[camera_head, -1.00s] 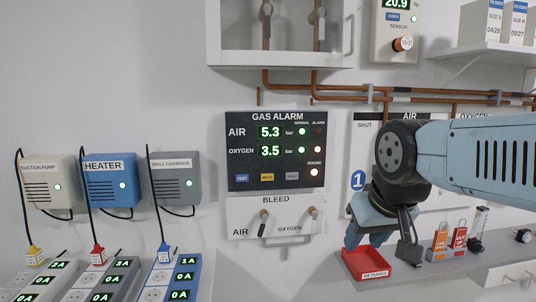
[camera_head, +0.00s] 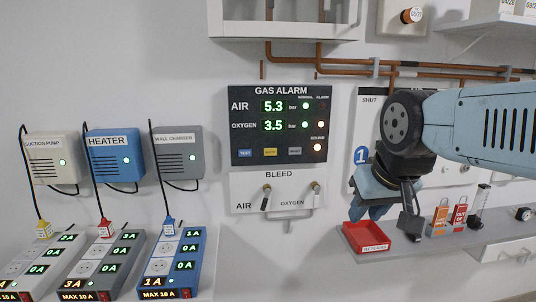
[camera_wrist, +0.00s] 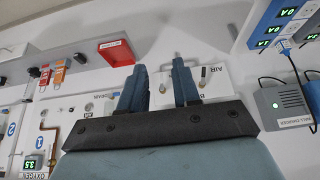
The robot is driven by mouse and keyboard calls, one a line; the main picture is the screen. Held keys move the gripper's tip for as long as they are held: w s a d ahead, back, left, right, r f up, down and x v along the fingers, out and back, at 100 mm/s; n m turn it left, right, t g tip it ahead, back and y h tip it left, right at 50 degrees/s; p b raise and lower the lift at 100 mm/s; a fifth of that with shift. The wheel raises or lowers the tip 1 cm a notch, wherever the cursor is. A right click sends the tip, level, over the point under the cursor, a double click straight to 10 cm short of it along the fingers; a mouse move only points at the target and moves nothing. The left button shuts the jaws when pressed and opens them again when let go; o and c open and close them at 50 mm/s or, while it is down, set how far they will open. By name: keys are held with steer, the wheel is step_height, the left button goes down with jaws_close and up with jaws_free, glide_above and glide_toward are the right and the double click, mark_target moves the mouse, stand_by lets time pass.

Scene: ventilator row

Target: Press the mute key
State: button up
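The gas alarm panel (camera_head: 240,105) is on the wall, reading AIR 5.3 bar and OXYGEN 3.5 bar. Its small yellow mute key (camera_head: 270,152) sits in the bottom row, between the blue test key (camera_head: 245,153) and the grey reset key (camera_head: 295,151). The lamp under SOUND (camera_head: 317,147) is lit. My gripper (camera_head: 368,203) is to the right of and below the panel, apart from the keys. In the wrist view my gripper (camera_wrist: 159,78) has its two blue fingers spread with nothing between them. The mute key cannot be made out there.
The bleed panel (camera_head: 243,200) with two valves lies below the alarm. A red tray (camera_head: 368,238) and orange tags (camera_head: 440,218) are on the shelf near my gripper. Copper pipes (camera_head: 350,62) run above. Heater (camera_head: 115,160) and power strips (camera_head: 172,262) stand left.

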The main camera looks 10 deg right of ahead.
jaws_close()
stand_by(1.4)
